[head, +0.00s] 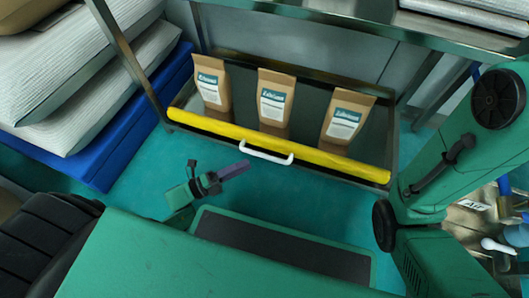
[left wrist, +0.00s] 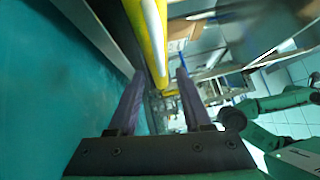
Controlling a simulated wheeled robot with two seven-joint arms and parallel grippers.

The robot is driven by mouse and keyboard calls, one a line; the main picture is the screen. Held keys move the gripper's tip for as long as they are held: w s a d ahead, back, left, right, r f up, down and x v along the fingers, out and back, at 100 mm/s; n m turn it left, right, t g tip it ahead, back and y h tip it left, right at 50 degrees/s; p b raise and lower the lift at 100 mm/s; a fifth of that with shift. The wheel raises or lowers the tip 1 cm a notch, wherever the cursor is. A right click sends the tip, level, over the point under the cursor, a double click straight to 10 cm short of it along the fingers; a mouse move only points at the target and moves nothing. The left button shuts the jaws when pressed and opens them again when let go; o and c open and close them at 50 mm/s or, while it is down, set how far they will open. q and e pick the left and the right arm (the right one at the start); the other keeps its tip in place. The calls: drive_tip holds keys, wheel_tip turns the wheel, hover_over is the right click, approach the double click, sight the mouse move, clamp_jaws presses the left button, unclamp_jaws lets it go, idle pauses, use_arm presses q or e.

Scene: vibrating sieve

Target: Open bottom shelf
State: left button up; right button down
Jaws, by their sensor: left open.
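The bottom shelf (head: 300,152) is a low dark tray with a yellow front bar (head: 340,167) and a white handle (head: 266,152) at the middle of the bar. Three brown paper bags with labels stand on it: left bag (head: 211,85), middle bag (head: 273,100), right bag (head: 345,116). My left gripper (head: 235,170) has purple fingers and is open, just in front of and below the handle in the head view. In the left wrist view, the open fingers (left wrist: 160,75) point toward the yellow bar (left wrist: 140,30) and white handle (left wrist: 155,40). My right gripper is not in view.
Large pale sacks (head: 95,85) lie on a blue pallet (head: 120,160) at left. A metal frame leg (head: 128,60) rises at the shelf's left end. A metal shelf edge (head: 330,18) crosses above. Teal floor (head: 125,205) is clear in front.

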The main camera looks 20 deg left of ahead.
sight(265, 154)
use_arm(q)
drive_tip(key=b+x, duration=0.1)
drive_tip(key=x, duration=0.6)
drive_tip(key=shift+w+d+f+b, duration=0.15)
drive_tip(key=shift+w+d+b, duration=0.1)
drive_tip(key=shift+d+b, duration=0.1)
drive_tip(key=shift+w+d, duration=0.2)
drive_tip(key=shift+w, duration=0.05)
drive_tip(key=shift+c, duration=0.3)
clamp_jaws()
idle(0.3)
